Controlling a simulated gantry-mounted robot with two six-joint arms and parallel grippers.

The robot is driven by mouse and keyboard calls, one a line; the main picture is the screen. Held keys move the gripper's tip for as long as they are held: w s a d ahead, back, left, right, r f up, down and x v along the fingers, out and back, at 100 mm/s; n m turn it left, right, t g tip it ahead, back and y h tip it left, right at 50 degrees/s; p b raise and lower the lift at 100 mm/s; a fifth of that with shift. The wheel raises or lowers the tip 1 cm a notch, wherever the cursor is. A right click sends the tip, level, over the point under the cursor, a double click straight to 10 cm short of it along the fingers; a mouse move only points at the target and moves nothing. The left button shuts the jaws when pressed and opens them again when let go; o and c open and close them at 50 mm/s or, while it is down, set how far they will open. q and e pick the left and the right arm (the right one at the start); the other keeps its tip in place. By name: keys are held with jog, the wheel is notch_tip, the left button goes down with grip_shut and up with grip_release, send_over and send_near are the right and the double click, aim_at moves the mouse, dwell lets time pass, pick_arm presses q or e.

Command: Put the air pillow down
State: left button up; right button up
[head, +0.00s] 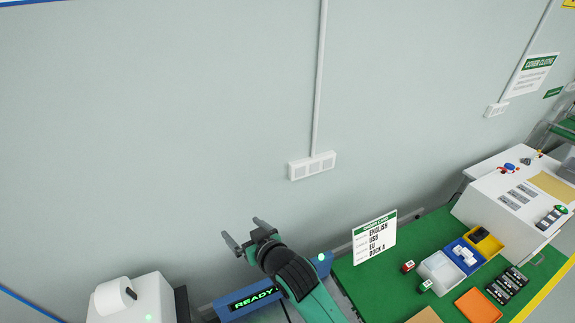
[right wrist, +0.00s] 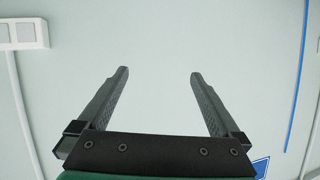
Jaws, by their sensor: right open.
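My right gripper (head: 244,231) is raised in front of the grey wall, above the blue unit with the green READY display. In the right wrist view its two fingers (right wrist: 158,74) are spread wide, with only wall between them. No air pillow can be made out in either view. My left gripper is not in view.
The blue READY unit (head: 232,308) is below the gripper, beside a white machine with a roll (head: 116,297).

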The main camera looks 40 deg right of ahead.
notch_tip(320, 180, up, 22)
jog(key=s+a+f+t, duration=0.1)
jog(key=t, duration=0.4)
jog(key=s+a+r+n+t+y, duration=0.1)
jog(key=s+r+t, duration=0.3)
jog(key=s+r, duration=0.5)
jog(key=s+a+r+n+t+y, duration=0.1)
jog(key=s+r+t, duration=0.4)
jog(key=s+r, duration=0.5)
notch_tip(320, 180, up, 7)
jog(key=shift+r+n+y, duration=0.2)
jog(key=shift+n+y, duration=0.2)
jog(key=shift+d+h, duration=0.15)
jog(key=shift+h, duration=0.15)
